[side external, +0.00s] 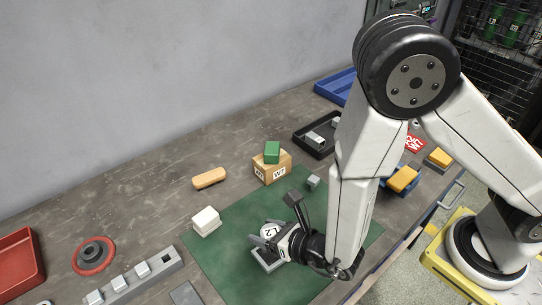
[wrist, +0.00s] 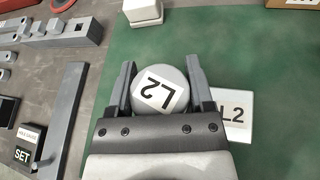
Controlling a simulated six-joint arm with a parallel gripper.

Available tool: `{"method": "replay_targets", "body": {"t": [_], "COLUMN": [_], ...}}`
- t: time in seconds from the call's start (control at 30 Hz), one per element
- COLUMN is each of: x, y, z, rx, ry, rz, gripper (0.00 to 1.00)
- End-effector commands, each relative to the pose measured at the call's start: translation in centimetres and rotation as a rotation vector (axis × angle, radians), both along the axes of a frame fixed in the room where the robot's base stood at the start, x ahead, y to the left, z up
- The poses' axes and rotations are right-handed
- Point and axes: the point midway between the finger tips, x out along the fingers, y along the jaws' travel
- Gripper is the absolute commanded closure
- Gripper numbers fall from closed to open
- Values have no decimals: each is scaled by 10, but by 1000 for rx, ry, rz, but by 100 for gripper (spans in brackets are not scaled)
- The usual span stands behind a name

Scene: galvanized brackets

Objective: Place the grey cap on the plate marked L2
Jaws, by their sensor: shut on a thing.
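The grey cap (wrist: 174,76) is round with a white L2 label on top. My gripper (wrist: 160,82) is shut on it, with one dark finger on each side. In the side external view the cap (side external: 268,231) shows in my gripper (side external: 266,242), over the green mat. The white plate marked L2 (wrist: 237,118) lies on the mat, just right of my right finger in the wrist view. Its left part is hidden behind that finger. The cap is left of the plate's visible part; its height above the mat is unclear.
A white block (side external: 206,221) sits at the mat's left edge (side external: 203,256). A small grey cube (side external: 313,181) and a labelled wooden box (side external: 272,169) with a green block (side external: 272,152) are behind. A slotted grey block (side external: 133,279) stands left. Some green mat (wrist: 285,75) is clear.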

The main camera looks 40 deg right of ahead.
Motion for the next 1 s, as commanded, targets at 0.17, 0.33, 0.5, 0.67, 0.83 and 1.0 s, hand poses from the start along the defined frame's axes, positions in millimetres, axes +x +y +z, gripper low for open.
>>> {"method": "replay_targets", "body": {"t": [0.17,0.33,0.5,0.67,0.83,1.0], "x": [0,0,0,0,0,0], "y": [0,0,0,0,0,0], "z": [-14,-29,-36,-36,-36,-39], "rx": [-2,-2,-1,0,0,0], "ry": [1,2,0,-1,0,0], "rz": [1,0,0,0,0,0], "gripper": [97,97,97,97,97,20]}}
